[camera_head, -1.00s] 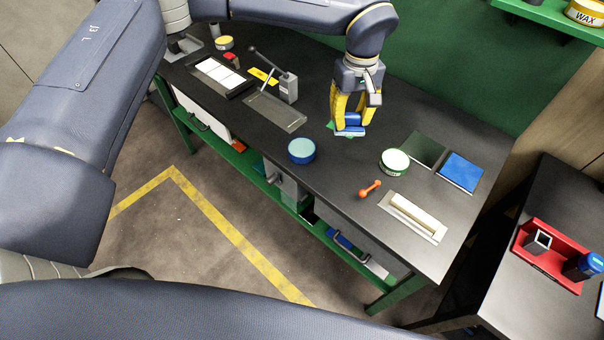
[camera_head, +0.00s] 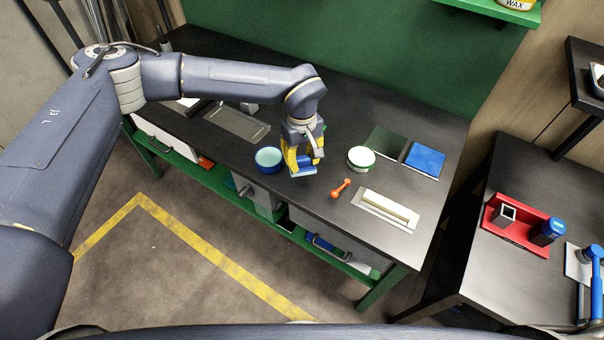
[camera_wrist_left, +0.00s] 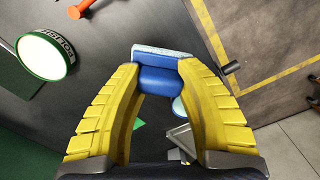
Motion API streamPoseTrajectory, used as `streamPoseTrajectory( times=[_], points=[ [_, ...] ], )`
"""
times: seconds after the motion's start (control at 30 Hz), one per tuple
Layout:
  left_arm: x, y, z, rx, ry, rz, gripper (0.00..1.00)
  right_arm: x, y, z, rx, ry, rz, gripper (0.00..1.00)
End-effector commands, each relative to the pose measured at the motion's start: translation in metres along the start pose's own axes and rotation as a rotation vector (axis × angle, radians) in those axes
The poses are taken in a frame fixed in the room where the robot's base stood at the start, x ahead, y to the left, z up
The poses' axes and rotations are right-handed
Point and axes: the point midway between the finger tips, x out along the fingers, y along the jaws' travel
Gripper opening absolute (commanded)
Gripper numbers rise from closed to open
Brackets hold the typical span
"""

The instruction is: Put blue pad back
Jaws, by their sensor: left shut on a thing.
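The blue pad (camera_head: 304,170), a block with a blue grip and a pale face, is between the yellow fingers of my left gripper (camera_head: 303,161). In the left wrist view the pad (camera_wrist_left: 163,54) sits at the fingertips (camera_wrist_left: 160,78), with the fingers shut on its grip. The pad is over the dark bench, between the blue round tin (camera_head: 268,159) and the green-white polish tin (camera_head: 361,158); its exact height is unclear. A blue square (camera_head: 426,159) and a dark green square (camera_head: 386,142) lie flat at the bench's right. My right gripper is not in view.
An orange dumbbell-shaped piece (camera_head: 340,188) and a plate with a cream block (camera_head: 388,208) lie near the front edge. A flat metal plate (camera_head: 237,122) is at left. A second table with a red holder (camera_head: 515,229) stands at right. A green wall (camera_head: 345,50) bounds the back.

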Motion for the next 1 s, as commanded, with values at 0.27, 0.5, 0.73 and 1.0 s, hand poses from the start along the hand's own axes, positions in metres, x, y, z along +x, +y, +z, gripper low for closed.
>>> streamPoseTrajectory(
  times=[0.27, 0.5, 0.73, 1.0],
  points=[
    [0.024, 0.0, -0.001, 0.0, 0.001, 0.0, 0.0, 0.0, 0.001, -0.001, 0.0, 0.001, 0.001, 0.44],
    [0.036, 0.0, -0.001, -0.001, 0.0, 0.0, 0.0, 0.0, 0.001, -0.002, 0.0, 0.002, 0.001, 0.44],
    [0.064, 0.0, 0.0, -0.001, -0.001, -0.001, 0.0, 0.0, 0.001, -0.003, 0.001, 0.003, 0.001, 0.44],
    [0.068, 0.0, -0.001, 0.0, 0.001, 0.0, 0.0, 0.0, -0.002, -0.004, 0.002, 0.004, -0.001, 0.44]
  ],
)
